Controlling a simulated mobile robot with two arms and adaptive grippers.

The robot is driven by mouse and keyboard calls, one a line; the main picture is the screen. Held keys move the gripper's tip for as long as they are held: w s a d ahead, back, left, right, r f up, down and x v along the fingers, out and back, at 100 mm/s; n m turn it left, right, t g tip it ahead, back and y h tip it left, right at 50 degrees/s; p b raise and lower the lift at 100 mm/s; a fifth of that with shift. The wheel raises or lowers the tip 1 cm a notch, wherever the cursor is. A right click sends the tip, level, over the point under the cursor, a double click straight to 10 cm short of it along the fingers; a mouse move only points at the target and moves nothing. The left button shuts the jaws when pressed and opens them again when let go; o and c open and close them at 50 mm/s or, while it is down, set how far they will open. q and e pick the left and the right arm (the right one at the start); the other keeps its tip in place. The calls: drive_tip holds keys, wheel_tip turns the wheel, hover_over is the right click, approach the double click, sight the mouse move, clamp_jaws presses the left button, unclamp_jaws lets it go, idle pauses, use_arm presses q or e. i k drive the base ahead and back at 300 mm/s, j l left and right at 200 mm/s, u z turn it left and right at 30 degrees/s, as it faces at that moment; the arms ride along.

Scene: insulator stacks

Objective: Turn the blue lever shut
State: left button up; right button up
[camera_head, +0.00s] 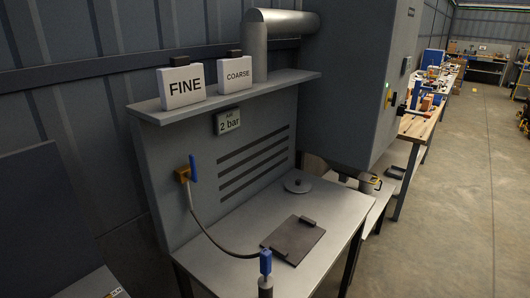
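The blue lever (193,168) stands upright on a brass-coloured valve (183,175), which is mounted on the grey back panel of the workbench at left of centre. A dark hose (205,228) runs from below the valve, down and right, to a blue-topped fitting (265,262) at the bench's front edge. The lower part of that fitting is cut off by the picture's bottom edge. Neither of my grippers shows in the head view, and nothing is touching the lever.
Above, a shelf (222,97) bears FINE (181,87) and COARSE (235,74) boxes. Open floor (455,200) lies right.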

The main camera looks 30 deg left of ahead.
sight(192, 177)
drive_tip(key=u, duration=1.55)
